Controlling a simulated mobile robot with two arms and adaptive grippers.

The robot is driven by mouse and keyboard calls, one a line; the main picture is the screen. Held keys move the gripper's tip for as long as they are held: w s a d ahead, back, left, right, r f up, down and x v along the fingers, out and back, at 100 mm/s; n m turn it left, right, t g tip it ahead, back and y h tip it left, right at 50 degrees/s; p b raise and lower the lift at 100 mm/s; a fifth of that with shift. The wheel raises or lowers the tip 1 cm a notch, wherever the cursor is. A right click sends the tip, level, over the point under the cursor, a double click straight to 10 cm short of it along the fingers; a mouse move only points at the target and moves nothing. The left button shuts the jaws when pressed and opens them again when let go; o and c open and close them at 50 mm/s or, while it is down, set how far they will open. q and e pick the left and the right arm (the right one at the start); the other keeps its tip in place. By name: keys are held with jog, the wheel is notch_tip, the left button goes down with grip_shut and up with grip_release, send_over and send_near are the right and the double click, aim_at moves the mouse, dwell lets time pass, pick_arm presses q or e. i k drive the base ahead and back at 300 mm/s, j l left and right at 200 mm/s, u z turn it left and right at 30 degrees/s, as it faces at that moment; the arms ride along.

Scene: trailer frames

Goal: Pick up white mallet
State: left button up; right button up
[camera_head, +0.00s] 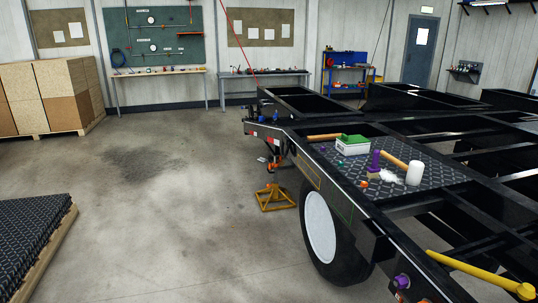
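The white mallet (414,173) lies on a dark patterned plate (345,172) on the black trailer frame, right of centre. Its head is a white cylinder at the near right end, and its wooden handle runs back and left behind a purple object (375,160). The handle's far end is partly hidden. Neither of my grippers is in view.
A white and green box (353,146) and a second wooden handle (323,137) are behind the mallet. A white rag-like thing (390,176) lies beside it. A yellow bar (475,270) lies at the front right.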

aim_at(415, 168)
jog(key=i+z, duration=0.3)
jog(key=i, duration=0.4)
jog(key=i+j+z, duration=0.15)
jog(key=i+z, duration=0.2)
jog(key=i, duration=0.35)
jog(key=i+j+z, duration=0.1)
jog(key=z, duration=0.35)
jog(key=i+j+z, duration=0.2)
jog(key=z, duration=0.25)
jog(key=i+j+z, duration=0.15)
jog(key=z, duration=0.3)
